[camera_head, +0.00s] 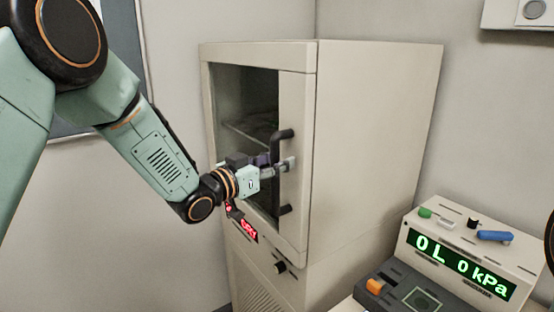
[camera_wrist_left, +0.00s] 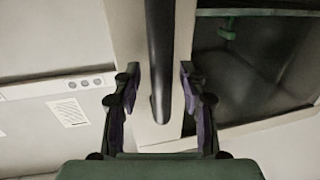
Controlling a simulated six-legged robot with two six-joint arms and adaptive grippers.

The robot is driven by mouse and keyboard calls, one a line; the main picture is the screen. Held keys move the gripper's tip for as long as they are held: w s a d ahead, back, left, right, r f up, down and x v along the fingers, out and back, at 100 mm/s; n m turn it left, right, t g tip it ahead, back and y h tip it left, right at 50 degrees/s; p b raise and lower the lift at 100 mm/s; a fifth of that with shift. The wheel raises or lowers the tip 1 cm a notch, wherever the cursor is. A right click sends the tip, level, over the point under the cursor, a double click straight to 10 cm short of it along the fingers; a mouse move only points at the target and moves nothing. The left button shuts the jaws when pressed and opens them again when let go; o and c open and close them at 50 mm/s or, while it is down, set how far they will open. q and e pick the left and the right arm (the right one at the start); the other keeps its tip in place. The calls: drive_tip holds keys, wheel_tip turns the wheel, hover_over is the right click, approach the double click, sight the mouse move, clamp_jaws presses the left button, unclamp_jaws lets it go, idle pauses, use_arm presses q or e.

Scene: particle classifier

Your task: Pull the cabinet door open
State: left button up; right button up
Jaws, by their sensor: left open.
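The cabinet (camera_head: 375,150) is cream, with a glazed door (camera_head: 296,100) that looks shut. A black bar handle (camera_head: 285,134) stands upright on the door's right side. My left gripper (camera_head: 290,164) is at the middle of the handle and hides part of it. In the left wrist view the handle (camera_wrist_left: 160,60) runs between the two open fingers of my left gripper (camera_wrist_left: 158,95), with a gap on each side. The door's dark glass (camera_wrist_left: 250,65) shows to the right there. My right gripper is not in view.
A device with a green "0L 0kPa" display (camera_head: 460,262) stands at the lower right, with a blue item (camera_head: 494,236) on top. A red display (camera_head: 244,228) and a dark knob (camera_head: 280,267) are below the door glass. A wall box (camera_head: 520,12) is at the upper right.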

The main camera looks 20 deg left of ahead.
use_arm(q)
drive_tip(key=shift+s+a+r, duration=0.1)
drive_tip(key=shift+a, duration=0.05)
drive_tip(key=shift+w+d, duration=0.25)
drive_tip(key=shift+w, duration=0.05)
drive_tip(key=c, duration=0.6)
drive_tip(key=shift+s+a, duration=0.15)
drive_tip(key=shift+a, duration=0.05)
clamp_jaws()
drive_tip(key=shift+d, duration=0.1)
